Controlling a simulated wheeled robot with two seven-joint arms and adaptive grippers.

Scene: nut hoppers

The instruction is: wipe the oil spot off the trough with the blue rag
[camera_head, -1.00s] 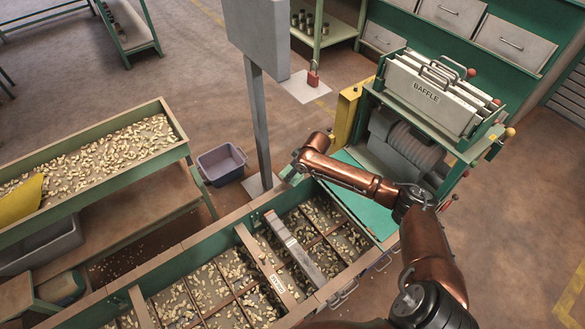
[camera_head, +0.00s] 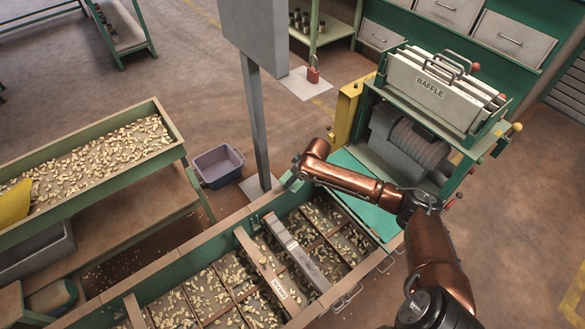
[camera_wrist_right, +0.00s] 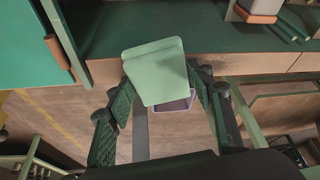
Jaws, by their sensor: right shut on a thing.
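My right gripper (camera_wrist_right: 163,88) is shut on a pale green, flat, folded pad that looks like cloth (camera_wrist_right: 158,70). Its colour shows as green rather than blue. In the head view my right arm reaches from the lower right over the near trough (camera_head: 190,255), and its hand end is at the trough's far rim, mostly hidden by the arm. The trough has a green inner wall, pale rims and several compartments of nuts. I cannot make out an oil spot. In the wrist view the pad hangs in front of the rim; I cannot tell whether it touches. My left gripper is out of view.
A purple-grey bin (camera_head: 219,166) stands on the floor behind the trough, beside a grey post (camera_head: 257,120). A rack of baffles (camera_head: 430,88) stands above a grey motor at right. A second nut trough (camera_head: 165,160) is at left. A grey bar (camera_head: 295,252) lies across the near trough.

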